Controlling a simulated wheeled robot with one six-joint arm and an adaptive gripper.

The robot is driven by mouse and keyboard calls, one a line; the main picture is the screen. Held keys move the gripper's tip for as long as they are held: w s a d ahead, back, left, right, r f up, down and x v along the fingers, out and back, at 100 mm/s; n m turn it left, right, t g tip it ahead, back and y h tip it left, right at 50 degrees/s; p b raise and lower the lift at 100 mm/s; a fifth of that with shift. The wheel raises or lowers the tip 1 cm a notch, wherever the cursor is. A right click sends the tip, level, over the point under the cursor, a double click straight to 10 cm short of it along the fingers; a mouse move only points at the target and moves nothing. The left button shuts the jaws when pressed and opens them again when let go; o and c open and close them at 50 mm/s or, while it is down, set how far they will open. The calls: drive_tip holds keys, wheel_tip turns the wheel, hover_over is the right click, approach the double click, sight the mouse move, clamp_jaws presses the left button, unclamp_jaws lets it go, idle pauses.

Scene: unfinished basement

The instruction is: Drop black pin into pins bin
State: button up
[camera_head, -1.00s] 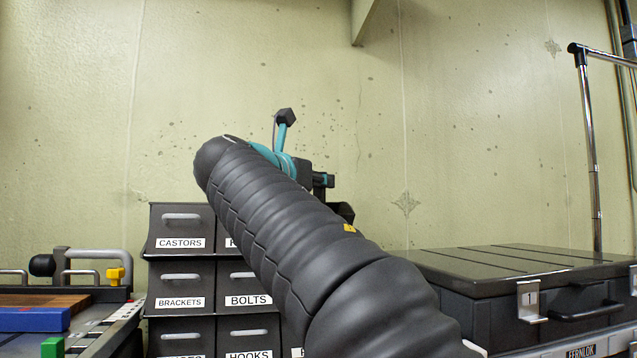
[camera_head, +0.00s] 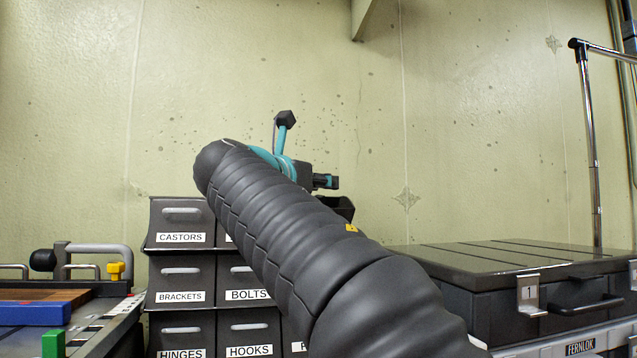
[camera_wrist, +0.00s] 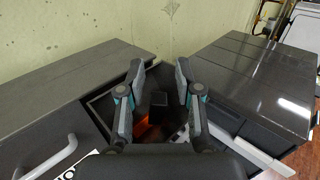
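My gripper (camera_wrist: 159,72) is open in the wrist view, with its two fingers spread well apart. A small black block-like piece (camera_wrist: 158,99) shows between and beyond the fingers, with clear gaps on both sides; I cannot tell whether it is the black pin. In the head view my gripper (camera_head: 326,181) is beyond my arm, just above a dark open bin (camera_head: 340,206) on top of the stack. My arm hides most of that bin and its label, so I cannot read whether it is the pins bin.
Dark labelled drawers (camera_head: 181,268) stand left of my arm, including castors, brackets, bolts, hinges and hooks. A large black case (camera_head: 500,262) lies at the right. A chrome rail (camera_head: 590,140) rises behind it. A workbench with a blue block (camera_head: 35,314) is at the left.

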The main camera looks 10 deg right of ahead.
drive_tip(key=shift+r, duration=0.5)
drive_tip(key=shift+s+a+r, duration=0.15)
drive_tip(key=shift+s+a, duration=0.05)
drive_tip(key=shift+a, duration=0.05)
drive_tip(key=v, duration=1.1)
drive_tip(key=shift+s, duration=0.15)
drive_tip(key=shift+a, duration=0.1)
